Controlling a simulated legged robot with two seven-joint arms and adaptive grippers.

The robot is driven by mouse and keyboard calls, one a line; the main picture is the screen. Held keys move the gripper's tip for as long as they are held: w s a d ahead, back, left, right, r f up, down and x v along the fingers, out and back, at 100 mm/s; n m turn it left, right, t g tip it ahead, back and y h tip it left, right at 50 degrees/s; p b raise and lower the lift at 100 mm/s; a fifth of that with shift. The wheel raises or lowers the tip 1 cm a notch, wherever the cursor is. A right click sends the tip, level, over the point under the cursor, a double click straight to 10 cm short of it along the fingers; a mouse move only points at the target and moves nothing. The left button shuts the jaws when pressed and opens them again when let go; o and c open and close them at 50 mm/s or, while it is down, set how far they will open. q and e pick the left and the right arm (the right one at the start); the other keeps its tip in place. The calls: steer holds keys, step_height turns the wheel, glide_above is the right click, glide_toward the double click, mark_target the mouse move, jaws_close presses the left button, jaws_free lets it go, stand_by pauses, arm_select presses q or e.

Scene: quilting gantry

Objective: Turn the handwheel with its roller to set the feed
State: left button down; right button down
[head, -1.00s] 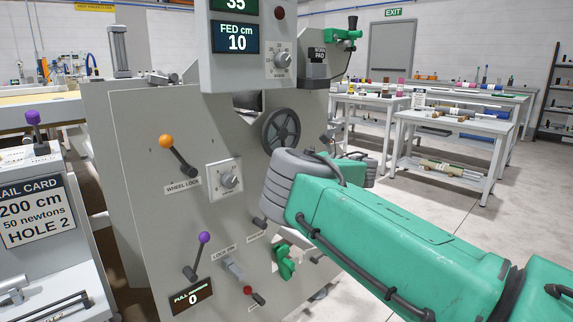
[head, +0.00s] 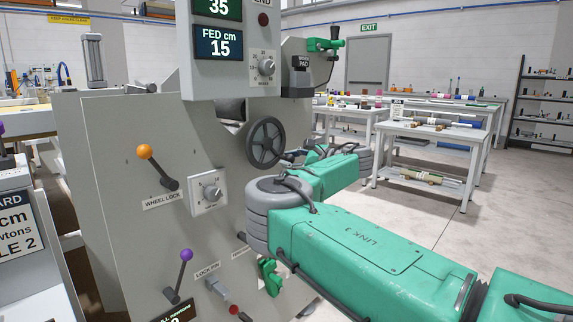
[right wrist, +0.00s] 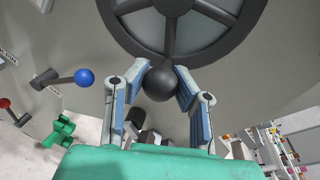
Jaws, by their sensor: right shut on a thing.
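The dark spoked handwheel (head: 265,143) is on the side of the grey machine, under the display box. In the right wrist view its rim (right wrist: 125,38) and spokes fill the top. My right gripper (head: 287,156) is at the wheel's lower right, small and partly hidden by my arm. In the right wrist view its fingers (right wrist: 162,80) are shut on a round black knob (right wrist: 160,86) at the wheel's rim. The feed display (head: 219,44) reads FED cm 15. My left gripper is not in view.
The wheel lock lever (head: 157,166) with an orange ball and a dial (head: 208,192) are left of the wheel. A purple-ball lever (head: 182,268) and a green handle (head: 270,277) are lower. White tables (head: 433,134) stand behind at right; the floor between is clear.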

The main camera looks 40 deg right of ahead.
steer(key=shift+s+d+f, duration=0.1)
steer(key=shift+d+f, duration=0.1)
steer(key=shift+f, duration=0.05)
steer(key=c, duration=1.2)
jaws_free()
steer(key=shift+d, duration=0.1)
steer(key=shift+r, duration=0.1)
steer(key=shift+s+r, duration=0.1)
steer(key=shift+s, duration=0.25)
steer(key=v, duration=1.1)
steer(key=shift+s+d, duration=0.15)
steer(key=shift+d, duration=0.05)
steer(key=shift+f, duration=0.25)
